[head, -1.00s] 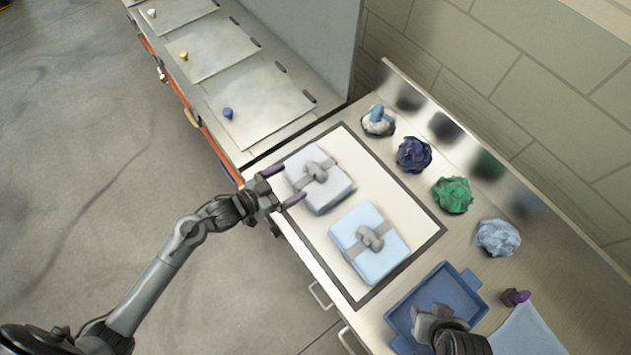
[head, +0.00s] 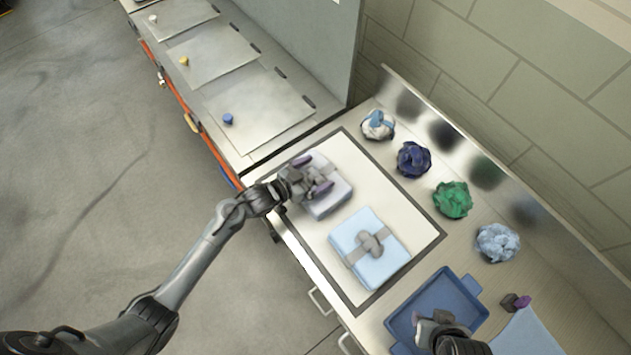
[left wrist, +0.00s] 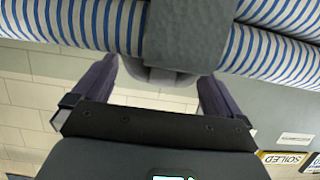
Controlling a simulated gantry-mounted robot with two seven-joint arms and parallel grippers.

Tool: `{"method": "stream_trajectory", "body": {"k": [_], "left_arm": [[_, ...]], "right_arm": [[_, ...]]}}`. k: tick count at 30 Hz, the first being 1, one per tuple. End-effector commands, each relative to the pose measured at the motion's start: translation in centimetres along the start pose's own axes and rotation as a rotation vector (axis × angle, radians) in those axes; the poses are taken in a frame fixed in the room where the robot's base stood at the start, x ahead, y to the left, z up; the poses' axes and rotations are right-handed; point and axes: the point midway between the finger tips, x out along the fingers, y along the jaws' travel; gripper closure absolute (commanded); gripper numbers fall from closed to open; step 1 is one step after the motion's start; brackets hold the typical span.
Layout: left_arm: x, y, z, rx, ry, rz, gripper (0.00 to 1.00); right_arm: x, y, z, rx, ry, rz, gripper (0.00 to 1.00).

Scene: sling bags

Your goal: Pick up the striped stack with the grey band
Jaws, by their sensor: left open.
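The striped stack (head: 328,203) lies on the pale mat, partly hidden by my left gripper. In the left wrist view its blue-and-white stripes (left wrist: 95,22) and grey band (left wrist: 187,35) show close up. My left gripper (head: 313,174) is open above the stack, near its knotted grey band. In the left wrist view the two purple-grey fingers (left wrist: 158,72) are apart, with a grey rounded part of the band between them. Contact cannot be told. My right gripper (head: 437,320) is over the blue tray; its jaws are unclear.
A light blue stack (head: 369,249), also with a grey band, lies close by on the mat (head: 415,212). Several crumpled bundles, such as the green one (head: 453,199), line the back. The blue tray (head: 470,293) is at lower right. A wall (head: 520,90) stands behind.

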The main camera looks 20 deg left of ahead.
Motion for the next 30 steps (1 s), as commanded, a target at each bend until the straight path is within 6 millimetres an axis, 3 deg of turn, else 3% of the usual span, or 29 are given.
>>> {"method": "stream_trajectory", "body": {"k": [9,27,30], "left_arm": [[0.41,0.0,0.0,0.0,0.0,-0.001,0.02],[0.37,-0.04,0.01,0.0,0.0,-0.001,0.93],[0.39,-0.08,-0.23,0.001,0.005,-0.002,1.0]], "right_arm": [[0.03,-0.15,-0.01,0.005,0.0,-0.005,0.57],[0.06,0.03,0.04,-0.002,-0.002,0.001,0.57],[0.04,0.09,0.05,-0.004,-0.002,0.003,0.57]]}}
